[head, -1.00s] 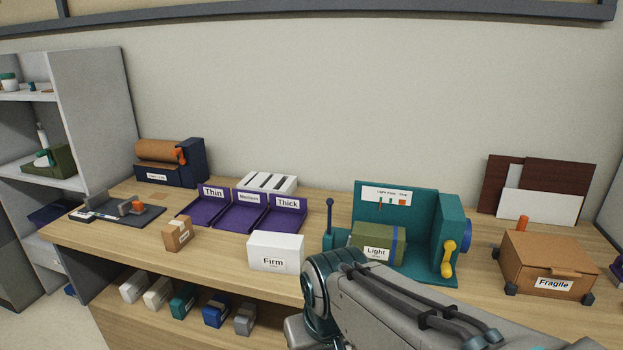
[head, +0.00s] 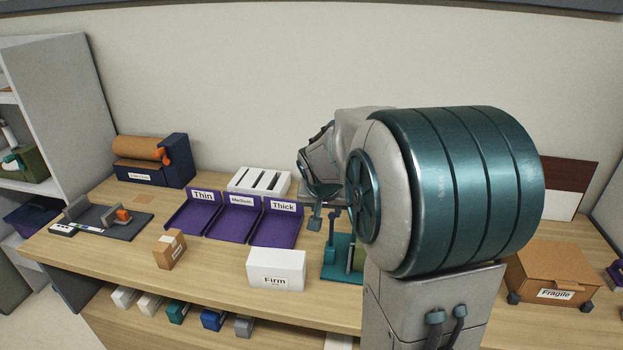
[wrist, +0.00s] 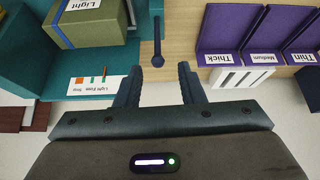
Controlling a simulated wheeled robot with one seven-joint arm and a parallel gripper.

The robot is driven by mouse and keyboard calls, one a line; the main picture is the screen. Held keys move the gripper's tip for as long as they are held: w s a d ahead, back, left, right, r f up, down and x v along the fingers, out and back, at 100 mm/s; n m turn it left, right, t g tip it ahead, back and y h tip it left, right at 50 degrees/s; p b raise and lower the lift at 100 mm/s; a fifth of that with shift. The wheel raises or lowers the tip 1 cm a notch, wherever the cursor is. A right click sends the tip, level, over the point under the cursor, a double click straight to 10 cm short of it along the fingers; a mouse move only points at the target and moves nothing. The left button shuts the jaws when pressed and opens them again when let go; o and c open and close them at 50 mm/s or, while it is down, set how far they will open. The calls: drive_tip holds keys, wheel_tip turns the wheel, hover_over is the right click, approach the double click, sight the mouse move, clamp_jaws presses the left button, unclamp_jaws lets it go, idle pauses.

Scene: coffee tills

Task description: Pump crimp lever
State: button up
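The dark blue lever with a round knob (wrist: 157,58) stands beside the teal machine (wrist: 45,86), which I take to be the crimper. In the wrist view the lever lies just ahead of the gap between my fingers. My gripper (wrist: 158,85) is open and empty, its two fingers apart, one to either side of the lever's line. In the head view my gripper (head: 324,222) is above the machine's left end. The lever is hard to separate from a finger there. My arm hides most of the machine. A green box labelled Light (wrist: 88,20) sits in the machine.
A white box labelled Firm (head: 276,268) stands left of the machine. Purple trays (head: 233,221) and a white slotted rack (head: 259,181) are farther left. A brown Fragile box (head: 553,270) is at the right. The front table strip left of Firm is mostly clear.

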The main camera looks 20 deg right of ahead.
sight(332, 214)
drive_tip(key=shift+m, duration=0.3)
drive_tip(key=w+d+f, duration=0.1)
drive_tip(key=f, duration=0.1)
drive_tip(key=w+d+f+b, duration=0.1)
drive_tip(key=w+f, duration=0.1)
drive_tip(key=w+d+f+b, duration=0.1)
drive_tip(key=w+f, duration=0.1)
drive_tip(key=shift+d+f, duration=0.15)
drive_tip(key=shift+d, duration=0.25)
drive_tip(key=shift+w+d+f, duration=0.1)
drive_tip(key=shift+w+f, duration=0.05)
drive_tip(key=shift+f, duration=0.15)
drive_tip(key=shift+c, duration=0.2)
drive_tip(key=shift+r, duration=0.15)
drive_tip(key=c, duration=0.6)
